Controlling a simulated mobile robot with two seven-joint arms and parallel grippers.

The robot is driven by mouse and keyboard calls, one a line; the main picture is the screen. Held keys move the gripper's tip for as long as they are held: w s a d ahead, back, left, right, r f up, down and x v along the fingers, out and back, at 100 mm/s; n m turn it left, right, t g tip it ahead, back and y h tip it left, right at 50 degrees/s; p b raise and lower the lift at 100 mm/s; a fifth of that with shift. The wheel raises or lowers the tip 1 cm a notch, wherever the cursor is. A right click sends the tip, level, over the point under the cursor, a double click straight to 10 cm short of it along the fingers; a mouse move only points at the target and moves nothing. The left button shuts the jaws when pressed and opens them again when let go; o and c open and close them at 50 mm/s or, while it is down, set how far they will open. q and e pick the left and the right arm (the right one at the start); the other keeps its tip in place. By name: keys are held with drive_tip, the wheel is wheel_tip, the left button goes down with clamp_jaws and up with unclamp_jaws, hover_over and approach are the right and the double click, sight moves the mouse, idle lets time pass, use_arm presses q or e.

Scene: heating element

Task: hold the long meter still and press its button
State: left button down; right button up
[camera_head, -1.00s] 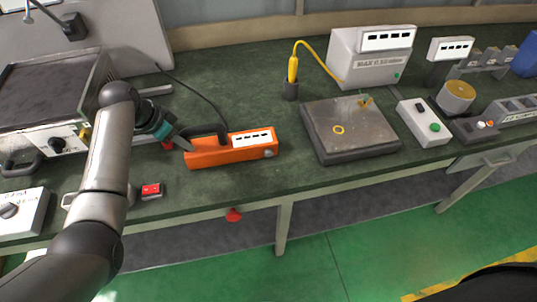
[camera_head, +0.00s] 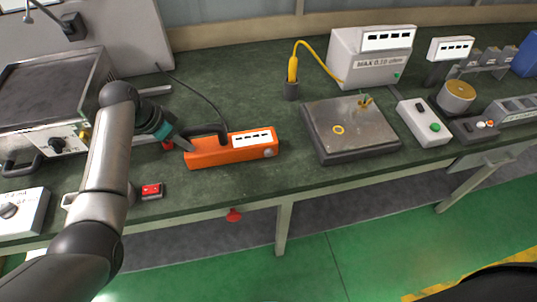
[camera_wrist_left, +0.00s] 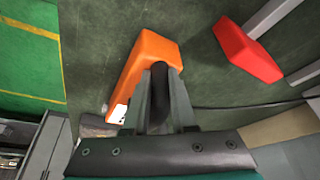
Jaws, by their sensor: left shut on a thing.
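The long orange meter (camera_head: 215,155) lies on the green bench top, with a black handle (camera_head: 210,129), a white display (camera_head: 252,138) and a round grey button (camera_head: 268,153) at its right end. My left gripper (camera_head: 187,145) is at the meter's left end, shut on its black handle. In the left wrist view the fingers (camera_wrist_left: 160,105) close around the dark handle, with the orange body (camera_wrist_left: 143,62) beyond. The left wrist view hides most of the display. My right gripper is not in view.
A grey plate (camera_head: 350,145) lies right of the meter, with a white box (camera_head: 370,58) behind it. A small red-topped switch (camera_head: 151,190) sits near the front edge. A black cable (camera_head: 195,92) runs back from the meter. Bench in front of the meter is clear.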

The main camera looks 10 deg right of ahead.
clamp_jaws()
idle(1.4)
